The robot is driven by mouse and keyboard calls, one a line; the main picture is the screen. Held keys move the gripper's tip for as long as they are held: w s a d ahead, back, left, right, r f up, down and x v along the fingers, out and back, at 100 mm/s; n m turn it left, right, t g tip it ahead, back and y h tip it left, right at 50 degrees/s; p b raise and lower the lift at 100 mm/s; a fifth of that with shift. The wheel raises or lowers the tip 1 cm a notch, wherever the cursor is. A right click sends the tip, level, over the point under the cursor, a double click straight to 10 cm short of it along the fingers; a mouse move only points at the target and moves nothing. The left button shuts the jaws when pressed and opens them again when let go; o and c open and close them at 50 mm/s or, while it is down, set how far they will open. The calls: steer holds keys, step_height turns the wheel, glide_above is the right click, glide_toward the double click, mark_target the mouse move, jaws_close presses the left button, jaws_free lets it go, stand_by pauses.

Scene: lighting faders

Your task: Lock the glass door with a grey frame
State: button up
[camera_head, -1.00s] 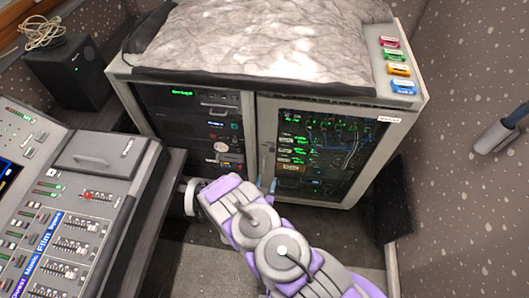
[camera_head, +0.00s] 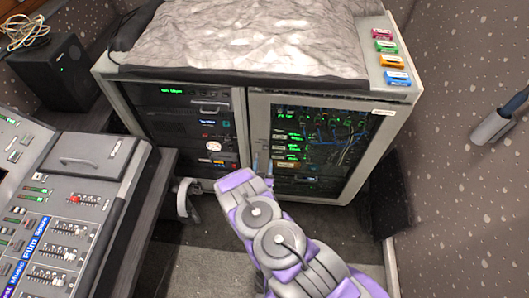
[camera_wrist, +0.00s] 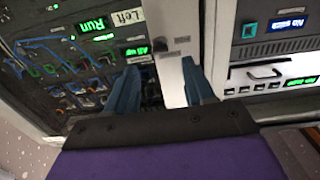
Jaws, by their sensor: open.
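The glass door with a grey frame (camera_head: 258,122) is the right door of the rack cabinet, with cables and green lights behind its glass. It looks closed or nearly so; I cannot tell whether it is locked. My gripper (camera_head: 263,165) is open in front of the lower left part of this door. In the wrist view, the blue fingers of my gripper (camera_wrist: 162,84) stand apart, on either side of the pale door frame (camera_wrist: 171,72). A small dark fitting lies on the frame between them, too unclear to name. I cannot tell whether the fingers touch the frame.
The dark left rack section (camera_head: 198,125) adjoins the door. A grey cloth (camera_head: 245,40) and several coloured labelled blocks (camera_head: 397,79) lie on the cabinet top. A fader console (camera_head: 70,210) stands at left, a black speaker (camera_head: 50,75) behind it. A grey wall holder (camera_head: 492,127) is at right.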

steer(key=w+b, duration=0.1)
steer(key=w, duration=0.6)
steer(key=shift+w, duration=0.2)
steer(key=shift+d, duration=0.1)
jaws_close()
